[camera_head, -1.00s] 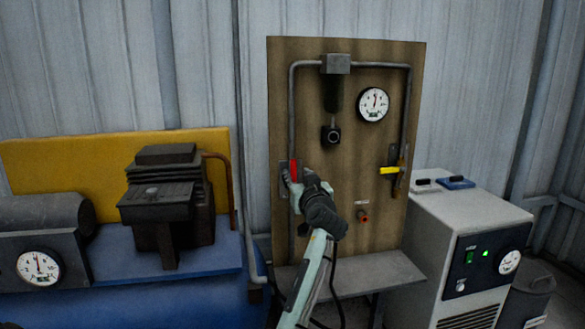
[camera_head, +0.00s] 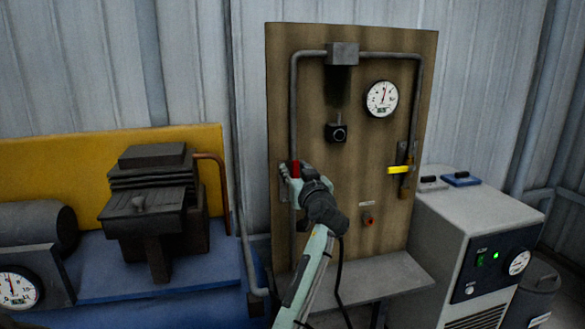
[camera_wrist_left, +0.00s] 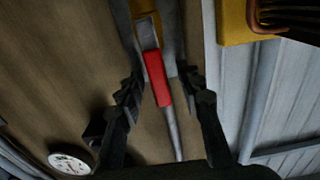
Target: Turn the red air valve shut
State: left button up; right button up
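The red air valve handle (camera_head: 296,167) is on the pipe at the left side of the wooden board (camera_head: 380,235). In the left wrist view the red handle (camera_wrist_left: 157,79) lies along the grey pipe, with a yellowish valve body (camera_wrist_left: 146,10) at its upper end. My left gripper (camera_head: 291,177) is at the handle and hides part of it. In the left wrist view its fingers (camera_wrist_left: 160,86) are open, one on each side of the handle, with gaps between. My right gripper is not in view.
A yellow-handled valve (camera_head: 399,170), a round gauge (camera_head: 382,98) and a small red fitting (camera_head: 368,220) are on the board. A grey shelf (camera_head: 385,275) juts out below. A compressor (camera_head: 155,200) stands left and a grey cabinet (camera_head: 480,215) right.

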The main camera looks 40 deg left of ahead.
pick_arm(q)
grip_shut()
dwell(0.3)
jog(key=shift+w, duration=0.1)
